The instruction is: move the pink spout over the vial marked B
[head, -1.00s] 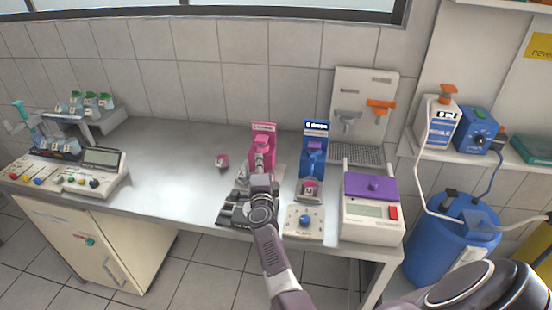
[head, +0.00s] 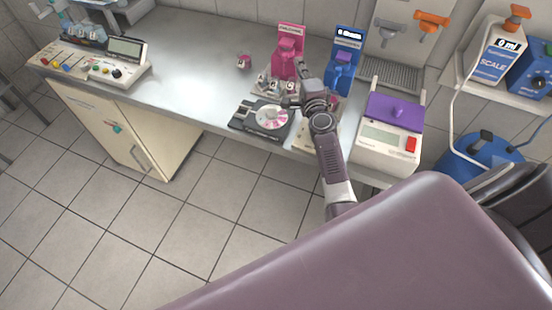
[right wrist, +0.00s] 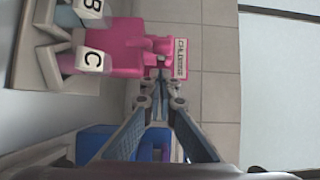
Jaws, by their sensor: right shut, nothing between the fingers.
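The pink dispenser (head: 288,52) stands on the bench with a row of lettered vials (head: 276,86) in front of it. In the right wrist view, the pink dispenser (right wrist: 118,48) shows its sign and a pink protruding part, likely the spout (right wrist: 163,44). The vial marked B (right wrist: 92,8) is at the top left edge there, with the vial marked C (right wrist: 92,60) beside it. My right gripper (right wrist: 161,84) is shut and empty, its tips close to the pink part; contact is unclear. In the head view, my right gripper (head: 303,76) is at the dispenser's right front. My left gripper is out of view.
A blue dispenser (head: 342,65) stands close to the right of my gripper. A scale with a purple lid (head: 395,108) is farther right.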

